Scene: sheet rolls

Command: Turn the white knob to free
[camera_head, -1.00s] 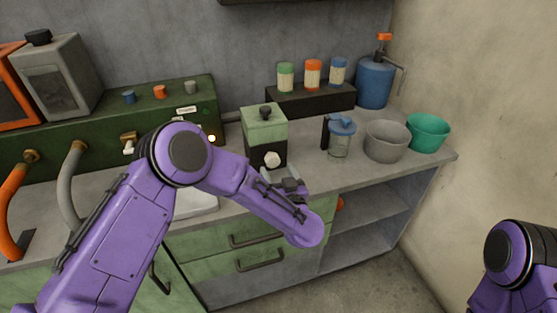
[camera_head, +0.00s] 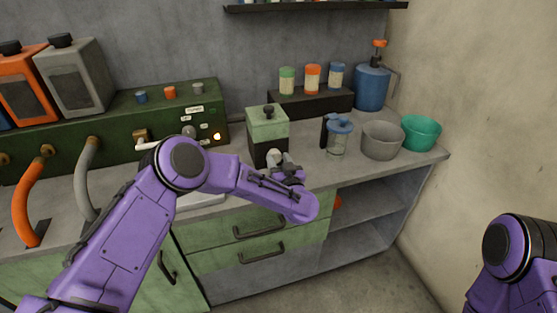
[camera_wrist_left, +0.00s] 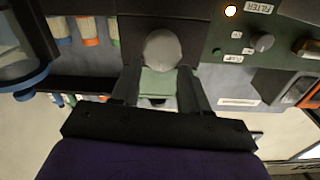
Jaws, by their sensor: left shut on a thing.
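The white knob (camera_head: 274,157) is on the dark lower front of a small box with a pale green top (camera_head: 268,124), standing on the counter. My left gripper (camera_head: 282,170) is at the front of this box, with its jaws at the knob, shut on it. In the left wrist view the rounded pale knob (camera_wrist_left: 162,48) shows between the two dark fingers (camera_wrist_left: 160,72). The fingers and wrist hide part of the knob, and I cannot read any mark for its setting. My right gripper is out of view.
Right of the box stand a blue-lidded clear jar (camera_head: 338,140), a grey bowl (camera_head: 381,141) and a green bowl (camera_head: 420,132). Behind are several small jars on a dark block (camera_head: 300,104). A green panel (camera_head: 122,125) with knobs and a lit lamp is to the left.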

